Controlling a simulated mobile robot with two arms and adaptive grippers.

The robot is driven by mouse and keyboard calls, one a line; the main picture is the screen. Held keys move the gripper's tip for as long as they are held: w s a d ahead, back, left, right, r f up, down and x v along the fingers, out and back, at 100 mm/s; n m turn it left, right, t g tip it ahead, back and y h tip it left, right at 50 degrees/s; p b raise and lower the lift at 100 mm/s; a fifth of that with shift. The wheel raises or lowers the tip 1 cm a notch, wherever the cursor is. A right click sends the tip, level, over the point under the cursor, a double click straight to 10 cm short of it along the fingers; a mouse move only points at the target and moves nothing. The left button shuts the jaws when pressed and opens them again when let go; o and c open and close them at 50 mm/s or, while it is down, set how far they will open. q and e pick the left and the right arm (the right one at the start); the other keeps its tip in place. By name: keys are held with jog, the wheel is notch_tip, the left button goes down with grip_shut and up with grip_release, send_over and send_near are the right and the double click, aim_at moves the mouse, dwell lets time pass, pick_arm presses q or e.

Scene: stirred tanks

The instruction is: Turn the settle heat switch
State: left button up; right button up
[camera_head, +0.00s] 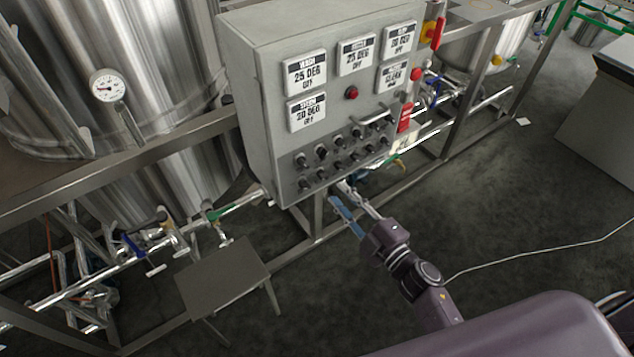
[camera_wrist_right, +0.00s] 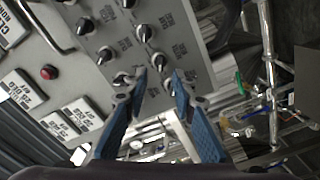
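The grey control box (camera_head: 250,90) carries rows of small black and silver switches (camera_head: 335,152) low on its front. The switches also show in the right wrist view (camera_wrist_right: 145,33), with small labels that I cannot read, so I cannot tell which is the settle heat switch. My right gripper (camera_head: 338,191) is just below the box's lower edge in the head view. In the right wrist view its two blue fingers (camera_wrist_right: 160,80) are apart, with a switch (camera_wrist_right: 159,60) just past the gap and another (camera_wrist_right: 122,79) beside the left fingertip. No touch can be made out. My left gripper is not in view.
White display plates (camera_head: 305,75), a red button (camera_head: 351,93) and a bar handle (camera_head: 374,119) are on the box. A steel tank (camera_head: 165,60) with a gauge stands left. Pipes with valves and a small metal table (camera_head: 225,275) are below. Floor at right is mostly clear.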

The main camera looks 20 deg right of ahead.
aim_at(326, 178)
jog(key=p+x, duration=0.1)
jog(key=x, duration=0.5)
jog(key=shift+w, duration=0.45)
jog(key=shift+f, duration=0.1)
jog(key=shift+c, duration=0.6)
grip_shut()
